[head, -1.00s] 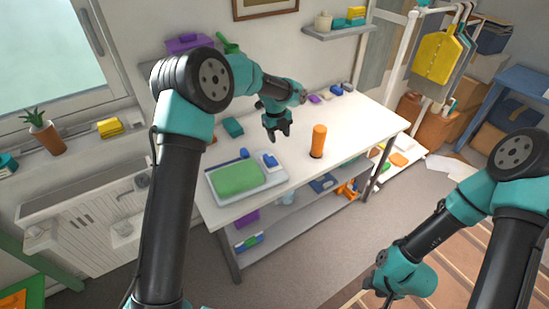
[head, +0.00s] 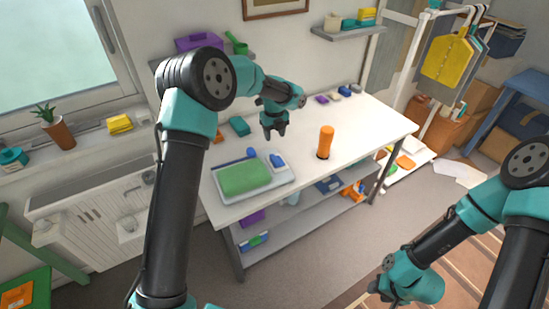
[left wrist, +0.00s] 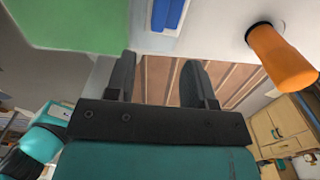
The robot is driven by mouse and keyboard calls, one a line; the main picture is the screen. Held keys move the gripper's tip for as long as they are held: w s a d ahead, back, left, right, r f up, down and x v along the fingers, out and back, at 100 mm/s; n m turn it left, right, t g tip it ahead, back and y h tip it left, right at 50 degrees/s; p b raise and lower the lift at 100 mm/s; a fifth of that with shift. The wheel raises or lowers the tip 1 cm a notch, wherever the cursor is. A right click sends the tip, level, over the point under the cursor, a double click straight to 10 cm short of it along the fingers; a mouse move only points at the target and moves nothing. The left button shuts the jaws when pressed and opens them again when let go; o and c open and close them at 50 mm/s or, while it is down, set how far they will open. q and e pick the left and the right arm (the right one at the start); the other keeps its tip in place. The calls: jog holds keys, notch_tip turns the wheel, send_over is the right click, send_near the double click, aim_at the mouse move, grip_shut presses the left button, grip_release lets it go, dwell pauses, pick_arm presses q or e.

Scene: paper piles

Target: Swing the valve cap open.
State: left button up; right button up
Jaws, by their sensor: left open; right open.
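A green rounded pad (head: 245,178) lies on a pale tray (head: 272,187) on the white table. Two small blue pieces sit by it, one at the back (head: 251,153) and one with a white part on the right (head: 277,161); I cannot tell which part is the valve cap. The left wrist view shows the green pad (left wrist: 65,25) and a blue piece (left wrist: 168,14). My left gripper (head: 274,135) is open and empty above the table, behind the tray's right side. My right gripper (head: 378,290) is low at the right, away from the table; its fingers are mostly hidden.
An orange cylinder (head: 326,140) with a dark base stands upright right of the tray. A teal block (head: 239,125) and several small items lie along the table's back. The table's right part is clear. Shelves (head: 343,32) hang on the wall.

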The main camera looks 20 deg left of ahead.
aim_at(275, 158)
pick_arm(q)
notch_tip(275, 158, down, 13)
jog(key=shift+r, duration=0.15)
jog(key=shift+c, duration=0.2)
grip_shut()
dwell(0.5)
